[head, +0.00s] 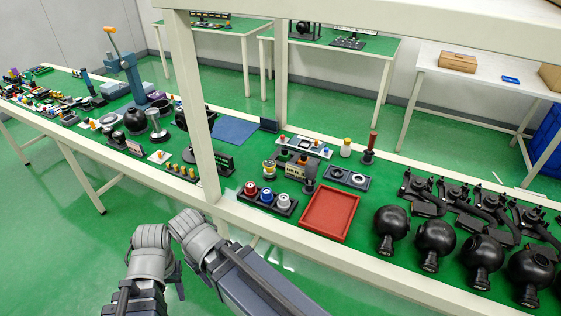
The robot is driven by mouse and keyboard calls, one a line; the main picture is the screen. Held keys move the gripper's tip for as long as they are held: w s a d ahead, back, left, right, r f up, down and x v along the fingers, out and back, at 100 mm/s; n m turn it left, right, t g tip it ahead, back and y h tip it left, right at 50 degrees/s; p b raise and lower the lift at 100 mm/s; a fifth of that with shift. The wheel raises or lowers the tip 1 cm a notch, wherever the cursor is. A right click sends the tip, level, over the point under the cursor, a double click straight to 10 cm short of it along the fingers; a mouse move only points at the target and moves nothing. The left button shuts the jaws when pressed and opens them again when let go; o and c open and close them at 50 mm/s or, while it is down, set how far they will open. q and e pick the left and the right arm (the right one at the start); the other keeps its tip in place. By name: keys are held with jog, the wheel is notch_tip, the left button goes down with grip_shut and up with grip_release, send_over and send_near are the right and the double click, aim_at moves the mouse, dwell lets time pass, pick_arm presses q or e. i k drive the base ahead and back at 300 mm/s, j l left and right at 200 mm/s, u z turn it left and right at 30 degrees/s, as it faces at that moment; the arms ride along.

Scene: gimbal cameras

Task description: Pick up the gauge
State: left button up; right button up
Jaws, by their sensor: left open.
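I cannot make out with certainty which thing is the gauge; the parts on the bench are small in this view. The long green-topped bench (285,232) runs across the picture with many small parts on it. My left gripper (174,274) is low in the picture, in front of the bench's near edge and apart from everything on it. It is open, with nothing seen in it; grey arm links hide part of it. I cannot make out my right gripper.
A red tray (330,214) lies empty on the bench. Left of it is a black holder (267,199) with red, blue and white round parts. Several black camera balls (436,240) stand at the right. A white post (190,95) rises from the bench's front edge. A blue mat (235,129) lies behind.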

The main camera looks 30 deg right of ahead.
aim_at(269, 165)
jog(key=i+z, duration=0.2)
jog(key=z, duration=0.25)
jog(key=i+j+z, duration=0.1)
jog(key=z, duration=0.35)
jog(key=i+z, duration=0.2)
jog(key=z, duration=0.15)
jog(key=i+j+z, duration=0.15)
jog(key=z, duration=0.2)
jog(key=i+j+z, duration=0.2)
jog(key=z, duration=0.15)
jog(key=i, duration=0.05)
